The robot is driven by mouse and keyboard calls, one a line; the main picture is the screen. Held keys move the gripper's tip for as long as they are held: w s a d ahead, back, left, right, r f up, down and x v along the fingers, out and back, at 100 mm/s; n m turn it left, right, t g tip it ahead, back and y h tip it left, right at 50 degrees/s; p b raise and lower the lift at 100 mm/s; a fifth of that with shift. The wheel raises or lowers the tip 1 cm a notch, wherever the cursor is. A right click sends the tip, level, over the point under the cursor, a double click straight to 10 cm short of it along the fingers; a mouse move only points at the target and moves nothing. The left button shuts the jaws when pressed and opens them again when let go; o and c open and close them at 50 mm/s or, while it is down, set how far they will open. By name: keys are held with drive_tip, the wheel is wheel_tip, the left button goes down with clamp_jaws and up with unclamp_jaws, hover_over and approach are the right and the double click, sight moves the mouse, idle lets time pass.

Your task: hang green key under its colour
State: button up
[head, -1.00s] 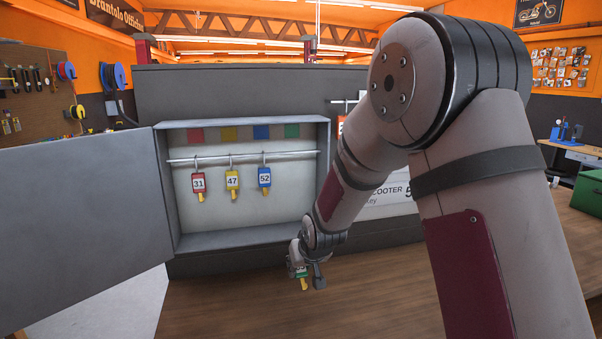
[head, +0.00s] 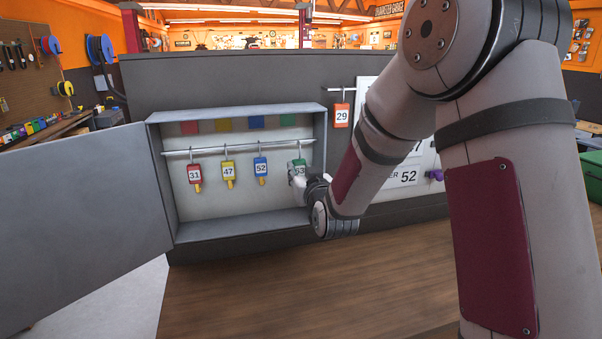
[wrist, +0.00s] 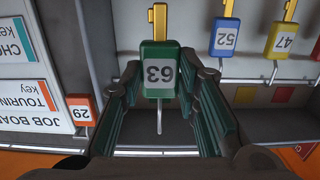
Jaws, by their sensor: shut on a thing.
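The green key (head: 299,171) is upright in my gripper (head: 303,180), inside the open grey cabinet (head: 240,227). It is right of the blue key and below the green square (head: 288,120). The wrist view is upside down; there the green key's tag (wrist: 159,70) sits between the fingers of my gripper (wrist: 160,82), its hook beyond it. My gripper is shut on the key. The hook is level with the rail (head: 238,147); I cannot tell whether it is over it. The green square is hidden in the wrist view.
The red key (head: 195,173), yellow key (head: 228,170) and blue key (head: 261,167) hang on the rail to the left. The cabinet door (head: 80,215) stands open at left. An orange tag 29 (head: 341,116) hangs outside, right of the cabinet.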

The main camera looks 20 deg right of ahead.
drive_tip(key=w+f+b, duration=0.1)
drive_tip(key=w+b, duration=0.3)
drive_tip(key=w, duration=0.4)
drive_tip(key=shift+w, duration=0.15)
idle(0.5)
drive_tip(key=o, duration=1.1)
